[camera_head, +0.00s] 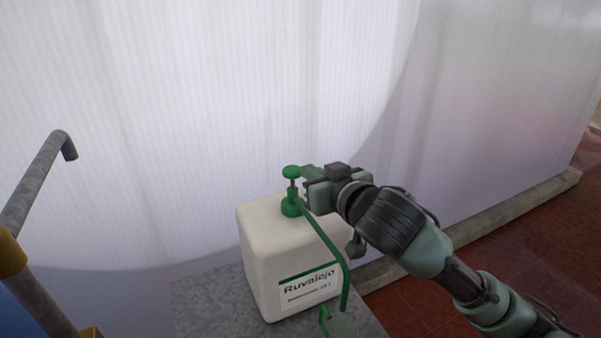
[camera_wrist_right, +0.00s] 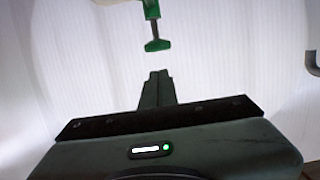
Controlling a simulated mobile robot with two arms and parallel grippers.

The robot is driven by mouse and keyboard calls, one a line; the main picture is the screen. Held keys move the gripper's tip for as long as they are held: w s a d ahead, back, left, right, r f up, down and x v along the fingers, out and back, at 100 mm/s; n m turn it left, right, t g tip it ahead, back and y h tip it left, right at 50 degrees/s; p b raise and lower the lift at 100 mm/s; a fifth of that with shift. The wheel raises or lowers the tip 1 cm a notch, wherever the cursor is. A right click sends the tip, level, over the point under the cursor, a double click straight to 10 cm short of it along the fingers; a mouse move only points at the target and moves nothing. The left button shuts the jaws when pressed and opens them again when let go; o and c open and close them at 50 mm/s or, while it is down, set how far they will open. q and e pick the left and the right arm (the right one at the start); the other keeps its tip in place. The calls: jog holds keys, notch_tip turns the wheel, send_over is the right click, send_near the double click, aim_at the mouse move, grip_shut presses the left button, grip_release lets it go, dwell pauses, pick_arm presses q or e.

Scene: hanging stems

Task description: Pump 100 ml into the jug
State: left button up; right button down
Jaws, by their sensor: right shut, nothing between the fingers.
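A white canister (camera_head: 275,245) labelled "Ruvalejo" stands on a grey surface. A green pump (camera_head: 291,207) is on its top, its round head (camera_head: 292,172) raised on a thin stem. The pump head (camera_wrist_right: 157,45) also shows in the right wrist view. A green spout tube (camera_head: 325,240) runs down the front to the jug (camera_head: 343,325), a clear vessel with a green handle, cut off by the lower edge; its level cannot be read. My right gripper (camera_head: 307,188) is shut and empty, just right of the pump head; in the wrist view its fingertips (camera_wrist_right: 158,74) are apart from the head.
The grey stand (camera_head: 205,302) has a bare strip left of the canister. A bent grey pipe (camera_head: 38,172) with a yellow collar rises at the left. A pale ribbed translucent wall (camera_head: 180,120) is behind, with a low kerb (camera_head: 480,225) and red tiled floor at right.

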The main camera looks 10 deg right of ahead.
pick_arm(q)
jog(key=shift+w+d+f, duration=0.15)
jog(key=shift+w+f, duration=0.15)
jog(key=shift+f, duration=0.05)
pick_arm(e)
jog(key=v, duration=0.3)
jog(key=shift+s+r, duration=0.1)
jog(key=shift+s, duration=0.05)
pick_arm(q)
jog(key=shift+s, duration=0.15)
dwell(0.9)
